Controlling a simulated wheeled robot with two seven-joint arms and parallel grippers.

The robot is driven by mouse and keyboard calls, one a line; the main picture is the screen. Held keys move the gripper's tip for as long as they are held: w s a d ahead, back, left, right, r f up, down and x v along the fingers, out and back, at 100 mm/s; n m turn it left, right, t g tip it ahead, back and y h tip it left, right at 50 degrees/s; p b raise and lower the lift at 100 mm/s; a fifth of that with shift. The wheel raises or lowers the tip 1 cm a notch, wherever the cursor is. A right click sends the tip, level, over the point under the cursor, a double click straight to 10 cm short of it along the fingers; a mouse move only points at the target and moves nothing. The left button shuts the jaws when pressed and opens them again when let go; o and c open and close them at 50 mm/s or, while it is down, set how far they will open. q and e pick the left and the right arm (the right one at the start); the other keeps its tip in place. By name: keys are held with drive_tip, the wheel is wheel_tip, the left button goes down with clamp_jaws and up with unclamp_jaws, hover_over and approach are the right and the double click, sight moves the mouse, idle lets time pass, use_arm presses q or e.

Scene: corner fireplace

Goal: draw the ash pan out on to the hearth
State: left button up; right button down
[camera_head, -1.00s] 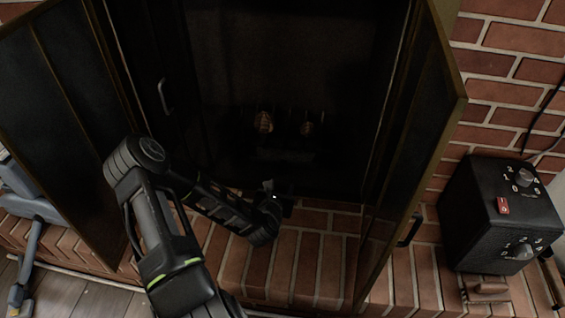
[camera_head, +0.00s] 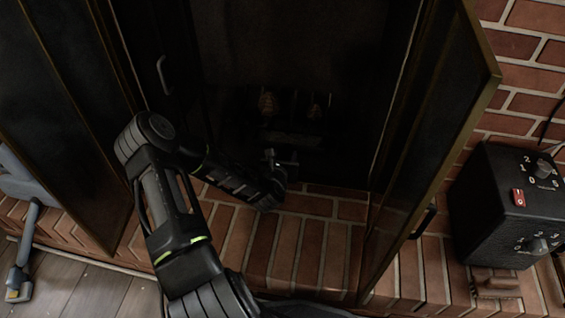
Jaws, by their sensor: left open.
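My left gripper (camera_head: 281,160) reaches through the open fireplace doors, low at the mouth of the firebox. It is open, but its fingers are small and dark against the black interior. Just beyond it is a dark, faintly lit horizontal front (camera_head: 292,138) below the grate, which looks like the ash pan. I cannot tell whether the fingers touch it. The brick hearth (camera_head: 300,250) lies in front with nothing on it between the doors. My right gripper does not show.
The left door (camera_head: 60,120) and right door (camera_head: 425,150) stand open on both sides of my arm. Two brown cone-like pieces (camera_head: 268,103) sit above the pan front. A black box with dials (camera_head: 508,205) stands at the right. A grey-blue object (camera_head: 35,215) stands at the left.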

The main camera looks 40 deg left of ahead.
sight(286, 151)
use_arm(q)
drive_tip(key=shift+b+x, duration=0.6)
drive_tip(key=shift+x, duration=1.25)
drive_tip(key=shift+c, duration=0.4)
clamp_jaws()
